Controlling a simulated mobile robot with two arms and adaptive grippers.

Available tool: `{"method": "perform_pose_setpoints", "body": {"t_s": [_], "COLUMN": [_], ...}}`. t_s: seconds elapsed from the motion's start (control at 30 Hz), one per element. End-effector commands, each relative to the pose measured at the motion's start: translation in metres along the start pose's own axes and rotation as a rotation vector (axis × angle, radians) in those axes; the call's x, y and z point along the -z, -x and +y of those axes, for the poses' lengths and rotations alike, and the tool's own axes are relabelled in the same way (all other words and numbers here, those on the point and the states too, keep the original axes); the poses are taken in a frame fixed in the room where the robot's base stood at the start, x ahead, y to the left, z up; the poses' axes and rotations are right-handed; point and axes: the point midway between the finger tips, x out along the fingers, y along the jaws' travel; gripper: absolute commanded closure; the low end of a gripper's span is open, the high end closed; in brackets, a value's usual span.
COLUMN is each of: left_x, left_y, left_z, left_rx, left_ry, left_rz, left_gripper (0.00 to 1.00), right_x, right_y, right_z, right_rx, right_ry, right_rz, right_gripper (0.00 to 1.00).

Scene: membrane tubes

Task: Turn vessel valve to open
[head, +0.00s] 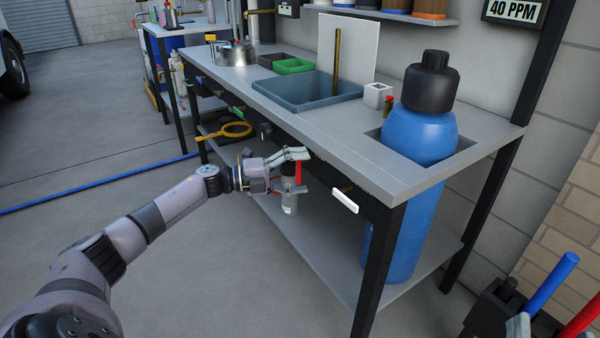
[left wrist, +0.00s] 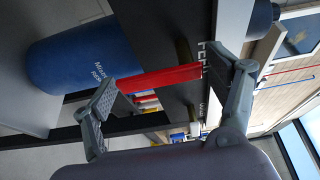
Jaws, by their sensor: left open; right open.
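A red lever handle (head: 299,172) hangs at the front of the bench; it also shows as a red bar in the left wrist view (left wrist: 160,78). My left gripper (head: 297,171) is at this handle, open, with its two fingers (left wrist: 170,85) on either side of the bar's ends. I cannot tell whether the fingers touch it. The valve body behind it is mostly hidden. A white handle (head: 345,201) sits on the bench front to the right. A blue vessel with a black cap (head: 420,135) stands in the bench cutout; its lettered side shows in the left wrist view (left wrist: 70,60). My right gripper is not in view.
The grey bench top (head: 350,135) carries a blue-grey tray (head: 310,92), a green bin (head: 293,66) and a white cup (head: 377,95). The floor at left is open.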

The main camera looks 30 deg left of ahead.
Motion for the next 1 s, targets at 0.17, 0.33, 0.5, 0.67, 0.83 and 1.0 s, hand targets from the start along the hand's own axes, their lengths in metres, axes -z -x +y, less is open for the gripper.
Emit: {"method": "perform_pose_setpoints", "body": {"t_s": [0.17, 0.33, 0.5, 0.67, 0.83, 1.0], "left_x": [0.000, 0.000, -0.001, -0.001, 0.000, 0.000], "left_y": [0.000, 0.002, 0.020, 0.054, 0.088, 0.111], "left_z": [0.000, 0.000, 0.001, 0.002, 0.002, 0.001], "left_rx": [0.001, 0.001, -0.003, -0.006, -0.004, -0.002], "left_ry": [0.001, 0.001, 0.002, 0.003, 0.003, 0.002], "left_rz": [0.000, -0.001, -0.004, -0.003, -0.002, -0.001], "left_gripper": [0.16, 0.16, 0.16, 0.16, 0.16, 0.16], "right_x": [0.000, 0.000, 0.000, 0.000, 0.000, 0.000], "right_y": [0.000, 0.000, 0.000, 0.000, 0.000, 0.000], "right_z": [0.000, -0.001, -0.001, -0.001, 0.000, 0.000], "right_rx": [0.000, 0.003, 0.002, 0.001, 0.001, 0.001], "right_ry": [0.000, -0.001, -0.001, 0.000, 0.000, 0.000], "right_rz": [0.000, 0.000, 0.000, 0.000, 0.000, 0.000], "right_gripper": [0.36, 0.36, 0.36, 0.36, 0.36, 0.36]}}
